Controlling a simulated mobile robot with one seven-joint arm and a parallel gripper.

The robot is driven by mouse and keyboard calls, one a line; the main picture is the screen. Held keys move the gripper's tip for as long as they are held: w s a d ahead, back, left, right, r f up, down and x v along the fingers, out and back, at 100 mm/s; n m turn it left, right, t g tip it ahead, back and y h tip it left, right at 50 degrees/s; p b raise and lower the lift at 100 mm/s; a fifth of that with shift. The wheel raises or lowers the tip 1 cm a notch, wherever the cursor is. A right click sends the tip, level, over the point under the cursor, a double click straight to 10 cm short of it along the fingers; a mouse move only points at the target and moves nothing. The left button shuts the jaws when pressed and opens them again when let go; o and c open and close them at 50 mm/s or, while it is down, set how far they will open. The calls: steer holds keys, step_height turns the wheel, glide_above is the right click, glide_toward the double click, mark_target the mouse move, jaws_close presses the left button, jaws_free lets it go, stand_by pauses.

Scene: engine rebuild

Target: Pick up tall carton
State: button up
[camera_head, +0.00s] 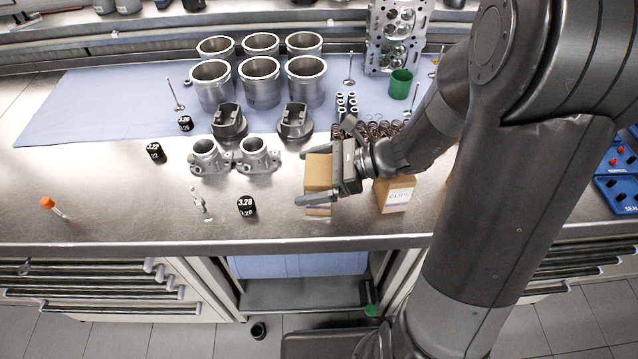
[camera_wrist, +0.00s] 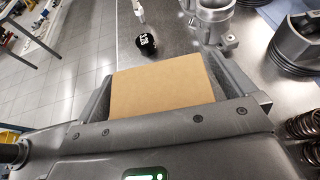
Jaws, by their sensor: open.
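A plain brown carton (camera_head: 318,171) stands near the front edge of the steel bench, left of a second brown carton (camera_head: 397,194) with a white label. I take the left one to be the tall carton, though its full height is partly hidden. My gripper (camera_head: 317,166) is open around it, with one finger on its near side and one on its far side. In the wrist view the carton (camera_wrist: 160,88) fills the space between the fingers of my gripper (camera_wrist: 160,72). I cannot tell whether the fingers touch it.
Metal housings (camera_head: 231,158), pistons (camera_head: 229,122) and cylinder liners (camera_head: 260,83) stand behind and to the left. A black block marked 3.28 (camera_head: 247,206) sits left of the carton. Valve springs (camera_head: 378,129) lie behind my gripper. The front left of the bench is mostly clear.

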steer(key=c, duration=1.2)
steer(key=shift+r, duration=0.15)
